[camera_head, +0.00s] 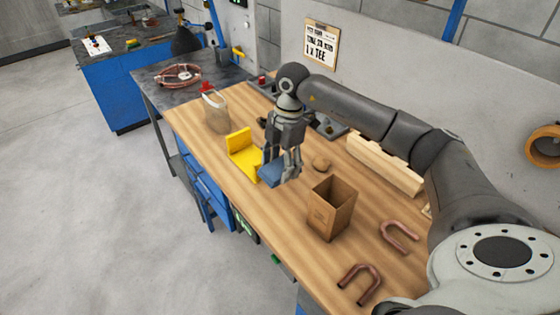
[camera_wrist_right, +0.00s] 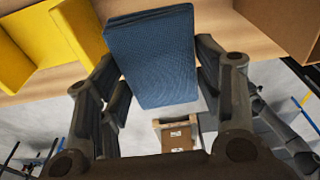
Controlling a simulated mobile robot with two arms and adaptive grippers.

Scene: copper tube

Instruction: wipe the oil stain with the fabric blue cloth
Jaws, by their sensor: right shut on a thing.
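The folded blue cloth (camera_head: 271,172) is between the fingers of my right gripper (camera_head: 281,176), just right of a yellow angled piece over the wooden table. In the right wrist view the cloth (camera_wrist_right: 152,58) is a textured blue block gripped from both sides. My right gripper is shut on it. I cannot tell whether the cloth touches the tabletop. A small round brown patch (camera_head: 321,163) lies on the wood right of the gripper; I cannot tell whether it is the oil stain. My left gripper is not in view.
The yellow piece (camera_head: 242,151) stands close left of the gripper. An open brown box (camera_head: 331,212) and two copper U-tubes (camera_head: 360,281) are to the right. A clear container (camera_head: 215,113) stands at the left. The wooden table (camera_head: 275,225) has bare wood along its front edge.

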